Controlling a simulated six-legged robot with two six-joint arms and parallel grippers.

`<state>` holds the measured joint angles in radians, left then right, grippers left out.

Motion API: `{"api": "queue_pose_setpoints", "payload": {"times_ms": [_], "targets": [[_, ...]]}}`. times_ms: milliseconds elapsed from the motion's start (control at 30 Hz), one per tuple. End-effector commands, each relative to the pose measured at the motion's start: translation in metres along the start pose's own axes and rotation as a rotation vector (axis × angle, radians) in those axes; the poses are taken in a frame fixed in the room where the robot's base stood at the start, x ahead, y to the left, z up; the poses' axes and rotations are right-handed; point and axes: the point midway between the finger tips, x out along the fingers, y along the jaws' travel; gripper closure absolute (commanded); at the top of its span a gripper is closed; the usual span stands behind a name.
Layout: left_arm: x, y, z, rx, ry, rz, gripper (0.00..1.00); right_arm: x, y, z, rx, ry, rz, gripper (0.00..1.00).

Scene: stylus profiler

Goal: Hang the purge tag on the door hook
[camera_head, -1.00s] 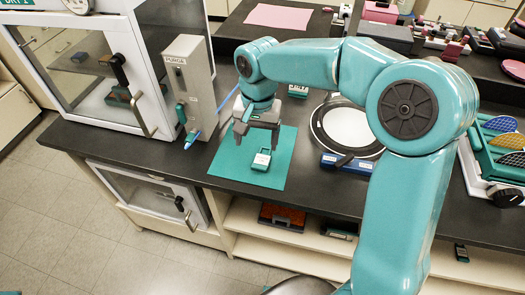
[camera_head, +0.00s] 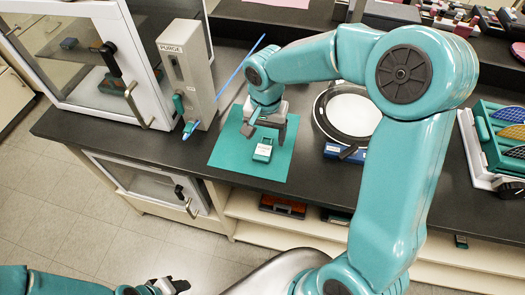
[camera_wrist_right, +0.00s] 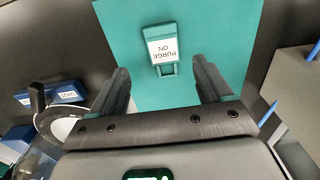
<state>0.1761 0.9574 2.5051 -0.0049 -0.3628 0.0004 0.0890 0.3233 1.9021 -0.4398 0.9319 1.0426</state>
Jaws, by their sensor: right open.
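The purge tag (camera_head: 263,150), a small teal tag with a white "PURGE ON" label and a loop at one end, lies flat on the teal mat (camera_head: 228,158). My right gripper (camera_head: 265,132) is open above the mat, just behind the tag. In the right wrist view the tag (camera_wrist_right: 162,48) lies ahead of and between the spread fingers (camera_wrist_right: 160,78), with its loop toward me and not touched. A black fitting (camera_head: 112,62) is on the white cabinet's door at upper left; I cannot tell whether it is the hook. My left gripper (camera_head: 172,286) is at the bottom edge, partly cut off.
A round white plate in a black ring (camera_head: 350,114) is right of the mat. A teal rack (camera_head: 490,130) stands farther right.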

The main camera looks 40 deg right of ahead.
Motion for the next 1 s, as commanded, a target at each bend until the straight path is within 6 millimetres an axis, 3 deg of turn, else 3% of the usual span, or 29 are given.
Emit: {"api": "queue_pose_setpoints", "payload": {"times_ms": [367, 633, 667, 833, 1000], "targets": [[-0.012, 0.004, 0.0, 0.0, 0.001, 0.0, 0.57, 0.049, -0.004, -0.003, 0.0, -0.003, 0.003, 0.21], [-0.011, 0.004, 0.0, 0.0, 0.0, 0.0, 0.57, 0.054, -0.005, -0.004, 0.001, 0.0, -0.001, 0.21], [-0.011, 0.004, 0.0, 0.0, 0.0, 0.0, 0.57, 0.054, -0.005, -0.004, 0.001, 0.0, 0.0, 0.25], [-0.011, 0.004, 0.0, 0.0, 0.0, 0.0, 0.57, 0.054, -0.005, -0.004, 0.001, 0.0, 0.0, 0.8], [-0.011, 0.004, 0.0, 0.0, 0.0, 0.0, 0.57, 0.054, -0.005, -0.004, 0.0, 0.0, 0.0, 0.81]]}}
